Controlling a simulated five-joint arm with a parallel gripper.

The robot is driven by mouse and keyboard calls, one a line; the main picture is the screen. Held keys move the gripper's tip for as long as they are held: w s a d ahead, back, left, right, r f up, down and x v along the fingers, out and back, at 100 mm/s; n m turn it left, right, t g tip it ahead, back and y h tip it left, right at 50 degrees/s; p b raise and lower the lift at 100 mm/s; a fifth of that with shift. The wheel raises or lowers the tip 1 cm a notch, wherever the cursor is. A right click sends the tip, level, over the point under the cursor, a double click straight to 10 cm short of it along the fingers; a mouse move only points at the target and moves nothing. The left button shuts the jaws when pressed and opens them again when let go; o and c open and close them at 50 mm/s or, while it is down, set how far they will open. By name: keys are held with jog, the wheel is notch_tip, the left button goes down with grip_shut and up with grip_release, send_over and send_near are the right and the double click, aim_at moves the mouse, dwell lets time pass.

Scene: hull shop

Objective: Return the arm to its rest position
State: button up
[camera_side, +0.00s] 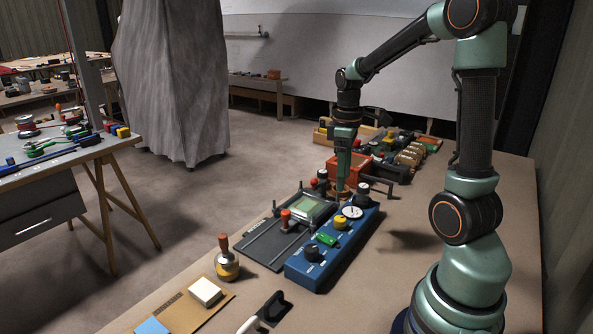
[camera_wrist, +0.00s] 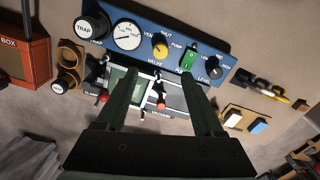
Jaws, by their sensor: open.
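My gripper (camera_side: 342,188) hangs straight down from my bent arm, above the far end of the blue control panel (camera_side: 343,254) in the side view. In the wrist view, the two fingers of my gripper (camera_wrist: 160,78) stand well apart with no object held between them. The dark fixture plate (camera_side: 262,254), with a pale green piece (camera_side: 307,207) and red-tipped levers, lies beside the panel. It shows partly behind the fingers in the wrist view. My fingertips look close to the panel's far end; I cannot tell whether they touch anything.
A red box (camera_side: 362,168) and several parts stand behind my gripper. A round-based tool with an orange-topped handle (camera_side: 227,260) stands nearer, beside a wooden board (camera_side: 184,312) with white and blue blocks. Bare bench lies right of the panel, towards my base.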

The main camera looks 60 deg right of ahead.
jog(key=s+a+r+m+t, duration=0.1)
jog(key=a+r+t, duration=0.2)
jog(key=a, duration=0.6)
jog(key=s+a+r+m+t, duration=0.1)
jog(key=a+r, duration=0.3)
jog(key=a, duration=0.5)
jog(key=shift+a+r+m+t, duration=0.35)
jog(key=shift+m+t, duration=0.25)
jog(key=shift+t, duration=0.3)
